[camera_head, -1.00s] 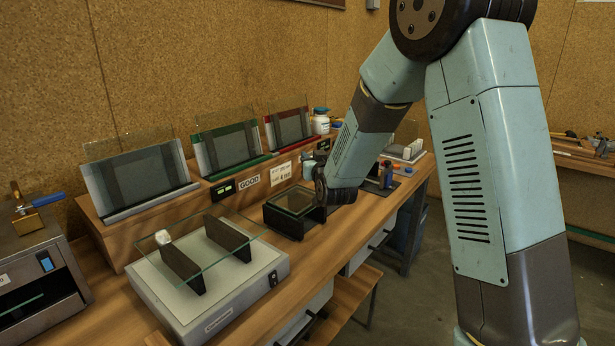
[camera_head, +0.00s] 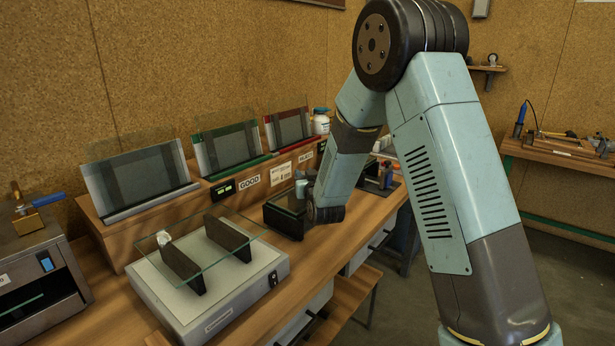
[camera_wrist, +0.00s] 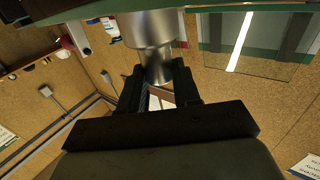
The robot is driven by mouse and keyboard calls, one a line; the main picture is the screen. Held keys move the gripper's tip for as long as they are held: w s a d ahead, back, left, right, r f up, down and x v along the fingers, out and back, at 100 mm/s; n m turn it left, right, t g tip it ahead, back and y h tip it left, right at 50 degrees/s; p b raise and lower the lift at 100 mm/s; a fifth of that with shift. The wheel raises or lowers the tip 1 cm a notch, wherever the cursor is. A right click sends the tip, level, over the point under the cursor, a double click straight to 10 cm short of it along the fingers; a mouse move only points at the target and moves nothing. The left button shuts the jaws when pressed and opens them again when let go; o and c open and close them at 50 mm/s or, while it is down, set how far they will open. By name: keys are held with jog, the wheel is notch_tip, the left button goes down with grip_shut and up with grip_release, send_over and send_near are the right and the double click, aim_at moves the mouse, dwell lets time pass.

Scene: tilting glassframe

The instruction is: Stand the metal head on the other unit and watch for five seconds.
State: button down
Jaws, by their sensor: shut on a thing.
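The metal head (camera_wrist: 152,30) is a shiny stepped cylinder between my fingers in the wrist view. My gripper (camera_wrist: 157,80) is shut on its narrow part. In the head view my wrist hides most of the gripper, and a small grey cylinder (camera_head: 301,188), apparently the head, shows just above a low black unit (camera_head: 284,221). I cannot tell whether they touch. A wide pale unit (camera_head: 215,308) stands to the left, with a clear glass pane (camera_head: 215,258) over two dark upright blocks. A small whitish piece (camera_head: 164,238) is at the pane's back left.
Three framed glass panels lean on the wooden shelf behind, near a GOOD label (camera_head: 249,182). A white bottle (camera_head: 321,121) stands at the shelf's right end. A grey machine (camera_head: 38,275) is at the far left. Some bare bench shows around the black unit.

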jog(key=c, duration=0.8)
grip_release()
jog(key=shift+f, duration=0.1)
jog(key=v, duration=1.2)
jog(key=shift+r, duration=0.25)
